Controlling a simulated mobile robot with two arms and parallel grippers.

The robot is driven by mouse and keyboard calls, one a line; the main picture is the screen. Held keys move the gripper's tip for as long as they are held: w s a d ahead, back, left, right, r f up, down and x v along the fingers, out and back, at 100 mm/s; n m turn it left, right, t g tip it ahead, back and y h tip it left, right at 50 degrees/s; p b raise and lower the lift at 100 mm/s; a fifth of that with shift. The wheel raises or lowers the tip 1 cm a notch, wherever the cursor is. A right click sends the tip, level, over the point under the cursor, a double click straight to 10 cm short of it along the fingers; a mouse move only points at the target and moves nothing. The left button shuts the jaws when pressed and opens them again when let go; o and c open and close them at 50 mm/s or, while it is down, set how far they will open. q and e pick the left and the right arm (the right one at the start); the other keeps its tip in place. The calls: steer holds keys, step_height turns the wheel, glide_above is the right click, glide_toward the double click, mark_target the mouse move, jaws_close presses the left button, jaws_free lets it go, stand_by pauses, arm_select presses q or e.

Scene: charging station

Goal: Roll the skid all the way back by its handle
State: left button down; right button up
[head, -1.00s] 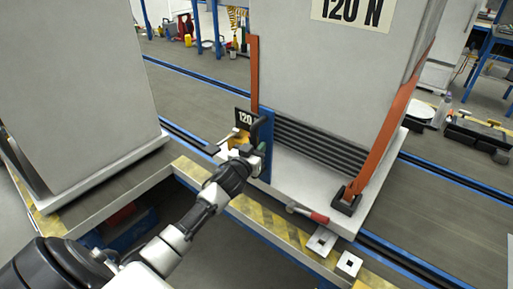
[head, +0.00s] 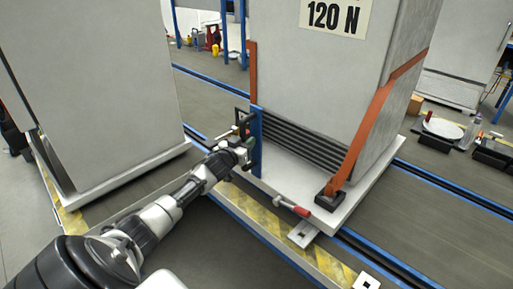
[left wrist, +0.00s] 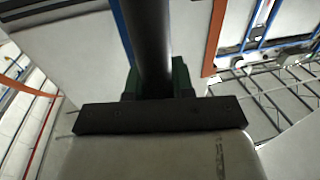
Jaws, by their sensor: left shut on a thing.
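The skid is a pale flat base (head: 345,205) on the right. It carries a tall grey cabinet (head: 320,65) labelled "120 N", held by orange straps. A blue upright (head: 256,142) with a black handle (head: 241,121) stands at its left end. My left gripper (head: 240,149) is shut on the handle beside the upright. In the left wrist view the black handle bar (left wrist: 152,40) runs between the green fingers (left wrist: 156,80). The gripper partly hides the handle in the head view. My right gripper is not in view.
A yellow-black striped platform edge (head: 265,218) runs along the front. A red-handled clamp (head: 293,206) and two plates with square holes (head: 303,233) (head: 368,281) lie there. Another grey cabinet (head: 105,95) stands at left. Blue-edged rails (head: 435,203) cross the floor.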

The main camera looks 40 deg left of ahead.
arm_select(q)
steer(key=shift+a+r, duration=0.2)
steer(key=shift+a, duration=0.1)
steer(key=c, duration=1.3)
jaws_free()
steer(key=o, duration=0.3)
steer(key=shift+a+f, duration=0.1)
steer(key=shift+a, duration=0.05)
steer(key=shift+s, duration=0.1)
steer(key=shift+d, duration=0.2)
steer(key=shift+s+d+f, duration=0.1)
steer(key=shift+s+f, duration=0.05)
steer(key=shift+s, duration=0.4)
steer(key=s, duration=0.6)
steer(key=s+d+p, duration=0.1)
steer(key=s, duration=0.2)
steer(key=shift+s, duration=0.3)
